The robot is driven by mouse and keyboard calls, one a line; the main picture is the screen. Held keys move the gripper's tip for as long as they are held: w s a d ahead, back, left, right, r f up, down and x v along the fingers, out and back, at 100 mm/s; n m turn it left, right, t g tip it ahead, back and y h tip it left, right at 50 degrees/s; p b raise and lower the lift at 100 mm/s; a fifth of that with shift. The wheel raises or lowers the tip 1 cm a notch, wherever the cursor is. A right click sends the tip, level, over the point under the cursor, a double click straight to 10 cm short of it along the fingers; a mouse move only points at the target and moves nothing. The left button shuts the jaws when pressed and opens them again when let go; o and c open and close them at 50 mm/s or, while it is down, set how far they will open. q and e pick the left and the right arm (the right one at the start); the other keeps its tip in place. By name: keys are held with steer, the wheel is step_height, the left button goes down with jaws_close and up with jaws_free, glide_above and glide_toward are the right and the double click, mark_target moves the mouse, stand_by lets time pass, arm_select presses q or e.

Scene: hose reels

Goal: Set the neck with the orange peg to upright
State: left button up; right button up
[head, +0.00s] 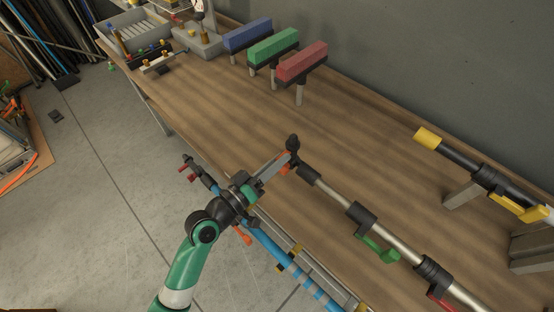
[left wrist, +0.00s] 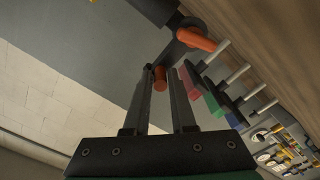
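The black neck (head: 293,142) sits at the left end of a metal pole (head: 335,190) over the bench, with orange parts (head: 285,169) just below it. In the left wrist view, an orange peg (left wrist: 160,79) sits between my fingertips, and a longer orange piece (left wrist: 195,38) lies on the other side of the dark neck (left wrist: 175,52). My left gripper (head: 284,160) is at the neck; its fingers (left wrist: 162,80) are close together with the peg filling the gap. The fingers partly hide the neck's side in the head view. My right gripper is out of view.
The pole carries black collars with a green lever (head: 380,250) and a red lever (head: 440,301). A blue pole (head: 280,257) runs along the near bench edge. Blue, green and red blocks (head: 303,62) on posts stand at the back. The bench middle (head: 220,125) is clear.

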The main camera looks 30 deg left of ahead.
arm_select(q)
steer(key=o, duration=0.3)
steer(key=v, duration=1.1)
steer(key=shift+s, duration=0.35)
